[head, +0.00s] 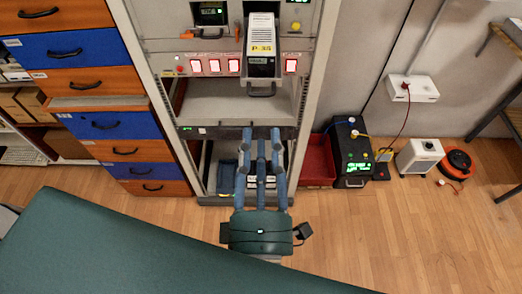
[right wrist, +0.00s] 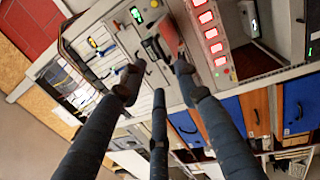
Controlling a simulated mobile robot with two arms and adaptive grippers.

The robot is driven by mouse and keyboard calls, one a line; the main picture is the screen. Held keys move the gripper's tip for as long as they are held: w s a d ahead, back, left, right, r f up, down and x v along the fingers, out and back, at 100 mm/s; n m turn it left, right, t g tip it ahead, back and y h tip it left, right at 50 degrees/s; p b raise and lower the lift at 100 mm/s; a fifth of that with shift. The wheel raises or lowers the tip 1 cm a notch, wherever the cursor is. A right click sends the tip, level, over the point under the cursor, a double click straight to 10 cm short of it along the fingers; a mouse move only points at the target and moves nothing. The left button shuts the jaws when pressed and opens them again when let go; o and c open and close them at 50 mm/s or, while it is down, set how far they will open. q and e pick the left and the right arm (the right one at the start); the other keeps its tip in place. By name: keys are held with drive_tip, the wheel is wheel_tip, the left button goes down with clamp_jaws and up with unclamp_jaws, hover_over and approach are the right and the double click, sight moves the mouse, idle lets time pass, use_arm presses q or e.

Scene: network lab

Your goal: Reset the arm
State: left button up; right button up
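My right gripper (head: 261,136) reaches forward in the lower middle of the head view, in front of the lower part of an equipment rack (head: 318,95). Its three blue-grey fingers are spread apart with nothing between them. They also show in the right wrist view (right wrist: 157,82), pointing toward a tilted view of rack panels, with no visible contact. The fingers hide part of the rack's lower shelf. My left gripper is in neither view.
A module labelled P-35 (head: 262,46) sits in the rack above an empty bay (head: 215,108). Blue and orange drawers (head: 88,47) stand left. A red bin (head: 318,162), a black device (head: 350,150) and a white box (head: 419,157) stand right. Wooden floor (head: 400,235) is clear at lower right.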

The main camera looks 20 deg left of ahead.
drive_tip(key=shift+v, duration=0.8)
drive_tip(key=shift+f, duration=0.15)
